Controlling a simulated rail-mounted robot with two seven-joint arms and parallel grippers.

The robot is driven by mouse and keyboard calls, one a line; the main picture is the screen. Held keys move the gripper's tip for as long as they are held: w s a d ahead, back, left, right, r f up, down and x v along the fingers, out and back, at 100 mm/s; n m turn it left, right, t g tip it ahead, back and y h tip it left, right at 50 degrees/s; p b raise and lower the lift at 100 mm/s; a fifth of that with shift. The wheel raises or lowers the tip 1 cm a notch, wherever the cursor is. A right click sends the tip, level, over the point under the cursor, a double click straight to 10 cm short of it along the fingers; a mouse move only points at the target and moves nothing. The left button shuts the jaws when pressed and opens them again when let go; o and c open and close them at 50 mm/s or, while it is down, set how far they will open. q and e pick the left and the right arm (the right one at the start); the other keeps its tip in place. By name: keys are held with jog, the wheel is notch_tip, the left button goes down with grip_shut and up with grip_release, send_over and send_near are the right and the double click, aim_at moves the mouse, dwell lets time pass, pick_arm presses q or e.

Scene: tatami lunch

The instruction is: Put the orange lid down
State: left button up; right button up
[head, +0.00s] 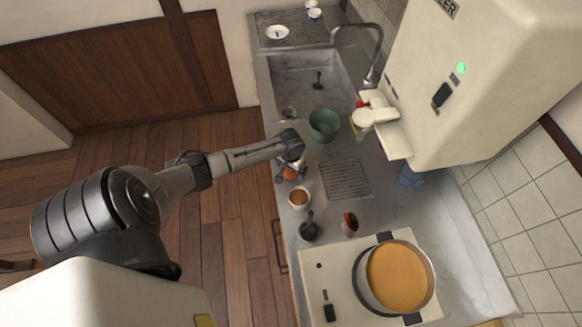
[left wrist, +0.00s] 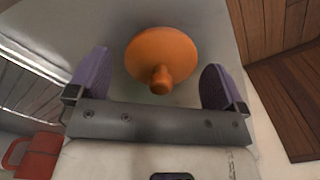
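The orange lid (left wrist: 161,55) is a round disc with a knob. In the left wrist view its knob points toward my left gripper (left wrist: 157,88). The two purple-padded fingers stand wide apart on either side of the lid, with gaps between them and it. In the head view the lid (head: 290,174) shows only as a bit of orange under my left gripper (head: 291,172), near the counter's front edge. It looks to be resting on the grey counter, but the contact is hidden. My right gripper is not in view.
An open container with brown contents (head: 299,197) stands close to the lid. Near it are a dark small pot (head: 308,231), a reddish cup (head: 350,224) and a metal rack (head: 345,178). A green bowl (head: 323,124) is by the sink, and a pot (head: 430,292) is on the stove.

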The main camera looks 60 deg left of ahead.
pick_arm(q)
notch_tip(320, 180, up, 11)
jog(key=shift+r+p, duration=0.1)
jog(key=shift+p, duration=0.55)
jog(key=shift+r, duration=0.55)
dwell(0.3)
